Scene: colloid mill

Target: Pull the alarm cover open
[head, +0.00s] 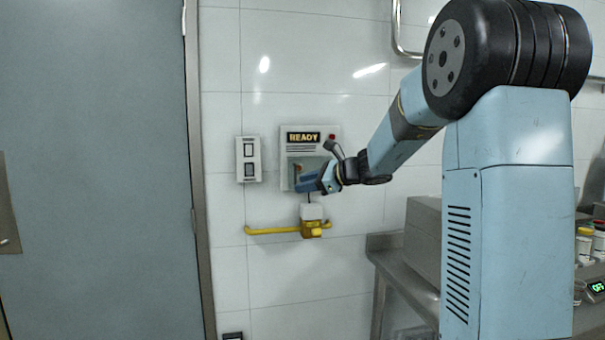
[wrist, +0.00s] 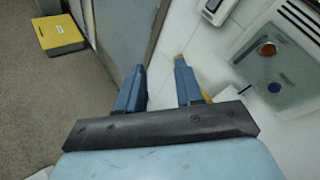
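The alarm panel (head: 332,138) is a grey box on the tiled wall with a lit READY sign. Its lower part, with the alarm cover (head: 302,162), is partly hidden behind my gripper (head: 308,182) in the head view. In the wrist view, the cover (wrist: 272,83) looks like a clear, greenish pane over an orange and a blue button, and it looks shut. My gripper (wrist: 158,66) is open with nothing between its fingers. In the wrist view both fingers lie left of the cover, apart from it. Whether a finger touches the panel in the head view I cannot tell.
A white switch plate (head: 240,160) is left of the panel. A yellow pipe with a valve (head: 270,230) runs below it. A grey door (head: 90,130) is at left, a steel bench (head: 385,242) at right. A yellow box (wrist: 60,34) lies on the floor.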

